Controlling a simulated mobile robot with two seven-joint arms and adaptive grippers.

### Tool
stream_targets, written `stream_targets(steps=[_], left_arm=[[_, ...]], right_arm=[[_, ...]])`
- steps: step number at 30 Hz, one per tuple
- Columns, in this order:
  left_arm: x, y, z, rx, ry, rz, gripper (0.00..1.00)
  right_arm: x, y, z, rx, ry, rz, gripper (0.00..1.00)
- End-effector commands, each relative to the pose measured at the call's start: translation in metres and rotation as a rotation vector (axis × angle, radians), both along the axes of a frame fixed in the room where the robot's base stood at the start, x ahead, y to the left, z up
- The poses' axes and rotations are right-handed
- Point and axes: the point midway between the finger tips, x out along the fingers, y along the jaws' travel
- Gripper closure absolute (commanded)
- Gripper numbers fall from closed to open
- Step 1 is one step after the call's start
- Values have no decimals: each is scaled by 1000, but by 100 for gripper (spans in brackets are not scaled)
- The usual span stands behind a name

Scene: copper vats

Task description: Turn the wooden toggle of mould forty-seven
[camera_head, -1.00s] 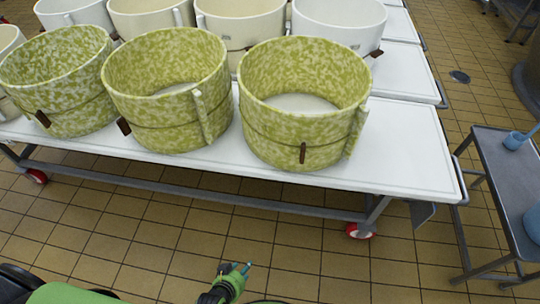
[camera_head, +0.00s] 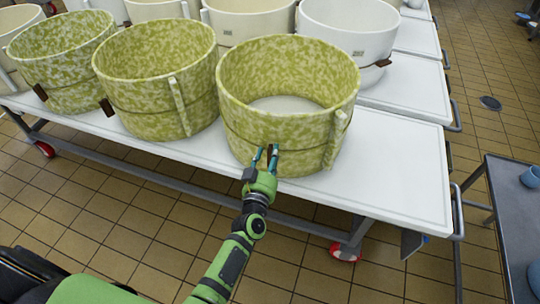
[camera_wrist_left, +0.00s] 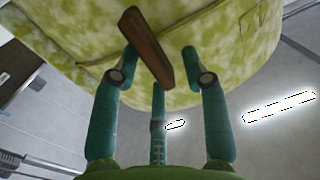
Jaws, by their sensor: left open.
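A green-and-cream mottled round mould (camera_head: 235,115) stands nearest the right end of the front white table. Its small brown wooden toggle (camera_wrist_left: 146,45) sits low on its front wall and shows slanted in the left wrist view. My left gripper (camera_head: 266,157) is in front of this mould with its fingers up at the toggle. It is open, with the toggle between its spread fingertips in the left wrist view. I cannot tell whether any finger touches it. In the head view the fingers partly hide the toggle. I can read no number on this mould. My right gripper is not in view.
Two more mottled moulds (camera_head: 150,70) stand to the left, with cream moulds behind. The white table (camera_head: 395,170) is clear at its right end. A grey side table (camera_head: 510,200) with blue cups stands at the right. Tiled floor lies in front.

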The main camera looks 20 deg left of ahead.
Motion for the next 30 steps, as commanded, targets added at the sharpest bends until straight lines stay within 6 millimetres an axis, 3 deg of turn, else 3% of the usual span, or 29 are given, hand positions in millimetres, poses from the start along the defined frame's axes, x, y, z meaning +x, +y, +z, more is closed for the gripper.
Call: stream_targets(steps=[9, 10, 13, 30], left_arm=[[5, 0, 0, 1, 1, -1, 55], [5, 0, 0, 1, 1, -1, 59], [5, 0, 0, 1, 1, -1, 99], [5, 2, 1, -94, -7, -1, 100]], right_arm=[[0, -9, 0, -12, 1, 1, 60], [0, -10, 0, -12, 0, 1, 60], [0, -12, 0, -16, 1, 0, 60], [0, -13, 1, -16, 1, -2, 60]])
